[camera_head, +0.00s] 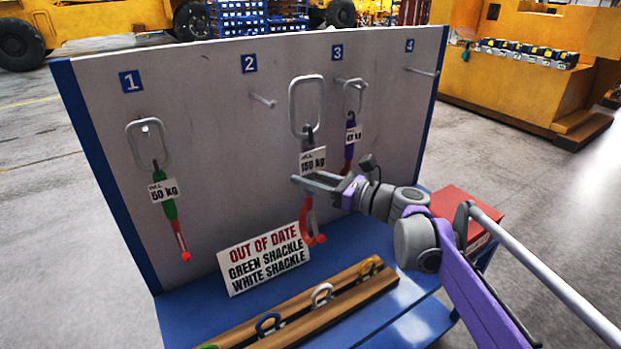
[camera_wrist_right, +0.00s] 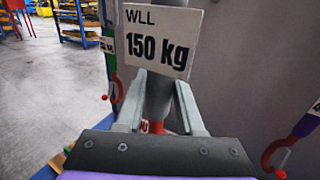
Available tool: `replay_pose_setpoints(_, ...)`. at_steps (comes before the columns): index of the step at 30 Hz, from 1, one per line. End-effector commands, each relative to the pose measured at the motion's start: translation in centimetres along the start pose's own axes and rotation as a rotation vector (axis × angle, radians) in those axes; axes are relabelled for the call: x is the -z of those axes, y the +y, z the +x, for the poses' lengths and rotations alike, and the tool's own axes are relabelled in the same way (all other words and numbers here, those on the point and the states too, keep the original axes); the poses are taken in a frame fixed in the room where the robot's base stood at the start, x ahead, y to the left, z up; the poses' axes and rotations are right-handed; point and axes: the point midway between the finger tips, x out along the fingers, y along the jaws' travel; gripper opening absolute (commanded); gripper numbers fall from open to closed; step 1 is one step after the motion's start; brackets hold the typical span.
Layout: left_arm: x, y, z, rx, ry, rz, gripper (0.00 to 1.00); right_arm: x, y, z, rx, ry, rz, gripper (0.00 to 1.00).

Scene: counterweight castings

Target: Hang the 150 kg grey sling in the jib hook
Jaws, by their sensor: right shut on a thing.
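The 150 kg sling has a large metal ring (camera_head: 293,106) at its top, a white "150 kg" tag (camera_head: 313,160) and a red hook (camera_head: 306,224) at its bottom. My right gripper (camera_head: 308,179) is shut on it just below the tag, in front of the board. The ring stands upright and shows no peg through it. In the right wrist view, the grey sling body (camera_wrist_right: 158,95) is between the two fingers, under the tag (camera_wrist_right: 152,38). I cannot make out the jib hook. My left gripper is not in view.
A green sling (camera_head: 169,208) tagged 50 kg hangs on peg 1, a purple sling (camera_head: 349,150) on peg 3. Pegs 2 and 4 are bare. An out-of-date sign (camera_head: 264,258) and a wooden rack (camera_head: 330,303) of shackles stand on the blue bench. A red box (camera_head: 468,208) is behind my arm.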

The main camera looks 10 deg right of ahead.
Motion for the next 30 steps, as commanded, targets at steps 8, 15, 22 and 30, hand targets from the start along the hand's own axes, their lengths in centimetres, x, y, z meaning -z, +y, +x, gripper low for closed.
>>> replay_pose_setpoints(8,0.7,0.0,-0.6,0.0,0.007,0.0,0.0,-1.5,0.2,-0.6,0.002,-0.004,0.0,0.0)
replay_pose_setpoints(15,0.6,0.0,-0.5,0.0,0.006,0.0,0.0,-1.5,0.8,-1.6,0.002,-0.003,0.001,0.0)
replay_pose_setpoints(22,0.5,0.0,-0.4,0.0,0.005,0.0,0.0,-1.6,1.3,-2.7,0.002,-0.003,0.001,0.0)
replay_pose_setpoints(30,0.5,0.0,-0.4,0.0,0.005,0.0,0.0,-1.7,1.9,-3.9,0.002,-0.003,0.001,0.0)
